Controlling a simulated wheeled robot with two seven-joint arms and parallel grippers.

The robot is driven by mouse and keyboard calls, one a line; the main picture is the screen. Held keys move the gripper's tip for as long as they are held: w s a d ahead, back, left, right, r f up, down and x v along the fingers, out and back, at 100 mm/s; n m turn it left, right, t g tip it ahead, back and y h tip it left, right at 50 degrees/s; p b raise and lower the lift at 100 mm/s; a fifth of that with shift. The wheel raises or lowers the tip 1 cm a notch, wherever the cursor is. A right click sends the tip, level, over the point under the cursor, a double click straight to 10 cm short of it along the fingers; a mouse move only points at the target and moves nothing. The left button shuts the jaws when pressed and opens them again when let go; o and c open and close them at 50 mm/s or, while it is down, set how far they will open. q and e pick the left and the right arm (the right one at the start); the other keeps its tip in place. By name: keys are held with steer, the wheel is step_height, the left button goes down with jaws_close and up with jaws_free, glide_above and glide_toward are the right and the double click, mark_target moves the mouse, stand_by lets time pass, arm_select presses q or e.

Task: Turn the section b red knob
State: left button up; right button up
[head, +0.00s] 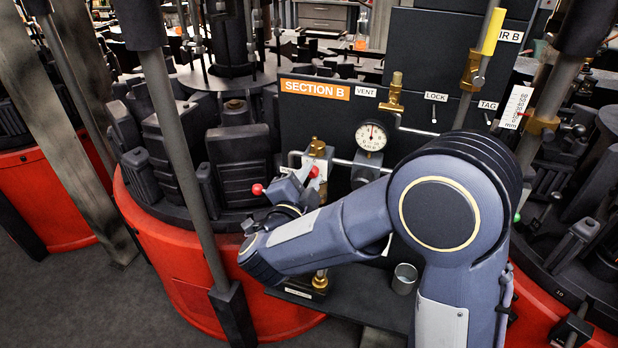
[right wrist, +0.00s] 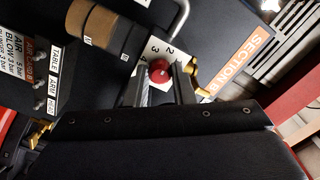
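The section B red knob (right wrist: 159,72) is round and sits on a white dial plate (right wrist: 157,50) with numbers in the right wrist view. My right gripper (right wrist: 162,88) is open there, one finger on each side of the knob; I cannot tell whether either touches it. In the head view my right gripper (head: 298,183) is at the dark panel, below the orange SECTION B label (head: 315,89). A red round end (head: 314,171) shows at its fingertips, and another red ball (head: 257,189) shows left of the gripper. My left gripper is not in view.
A pressure gauge (head: 371,136) and brass valve (head: 395,92) with pipes are close to the right of the gripper. A metal cup (head: 404,279) stands on the shelf below. A grey post (head: 180,140) rises left of the arm, before the red mould base (head: 165,245).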

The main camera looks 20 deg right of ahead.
jaws_close()
steer(key=shift+n, duration=0.3)
steer(key=n+p, duration=0.2)
steer(key=shift+r+n, duration=0.1)
steer(key=shift+n, duration=0.3)
steer(key=n+p, duration=0.3)
steer(key=n, duration=0.2)
steer(key=shift+n, duration=0.3)
steer(key=o, duration=0.8)
jaws_free()
steer(key=shift+s, duration=0.1)
